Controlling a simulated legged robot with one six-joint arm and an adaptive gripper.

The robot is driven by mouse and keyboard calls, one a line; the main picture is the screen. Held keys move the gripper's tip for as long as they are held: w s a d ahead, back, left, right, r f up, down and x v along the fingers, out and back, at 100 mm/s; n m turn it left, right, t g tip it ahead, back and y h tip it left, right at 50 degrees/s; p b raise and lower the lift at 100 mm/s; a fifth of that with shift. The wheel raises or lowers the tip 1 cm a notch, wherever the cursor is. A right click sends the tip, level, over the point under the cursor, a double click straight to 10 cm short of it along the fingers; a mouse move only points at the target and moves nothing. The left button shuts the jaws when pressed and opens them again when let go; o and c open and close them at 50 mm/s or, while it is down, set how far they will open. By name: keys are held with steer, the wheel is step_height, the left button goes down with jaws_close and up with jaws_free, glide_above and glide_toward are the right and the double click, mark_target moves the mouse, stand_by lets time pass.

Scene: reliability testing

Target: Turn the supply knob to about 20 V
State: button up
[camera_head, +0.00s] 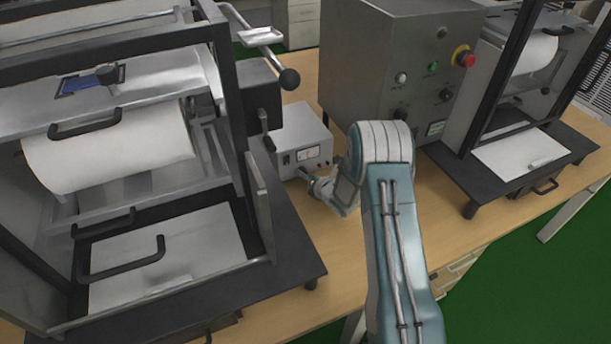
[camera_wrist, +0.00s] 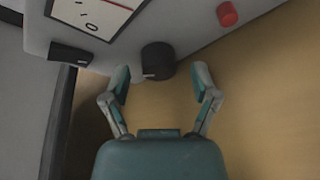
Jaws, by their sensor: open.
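The supply (camera_head: 301,136) is a small light-grey box with a white meter on its front, standing on the wooden table between the large machines. In the wrist view its front face (camera_wrist: 186,22) shows the meter (camera_wrist: 92,14) at upper left and a black round knob (camera_wrist: 158,59) with a pale mark at its lower left edge. My gripper (camera_wrist: 161,78) is open, its two fingertips to either side of and just below the knob. I cannot tell if either finger touches it. In the head view my gripper (camera_head: 309,175) is close to the supply's front, and the knob is hidden.
A red terminal (camera_wrist: 228,14) and a black part (camera_wrist: 70,54) sit beside the knob. A black-framed machine (camera_head: 262,190) stands close on the left. A grey control box (camera_head: 365,60) with a red button (camera_head: 464,57) stands behind. Bare table (camera_head: 395,250) lies in front.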

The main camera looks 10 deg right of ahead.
jaws_close()
steer(key=shift+m, duration=0.3)
steer(key=m, duration=0.1)
steer(key=m+y, duration=0.1)
steer(key=shift+d+f+m+y, duration=0.15)
steer(key=shift+m+y, duration=0.15)
steer(key=shift+m, duration=0.1)
steer(key=m+t+y, duration=0.1)
steer(key=m, duration=0.2)
steer(key=shift+f+m, duration=0.15)
steer(key=shift+m, duration=0.25)
steer(key=shift+y, duration=0.3)
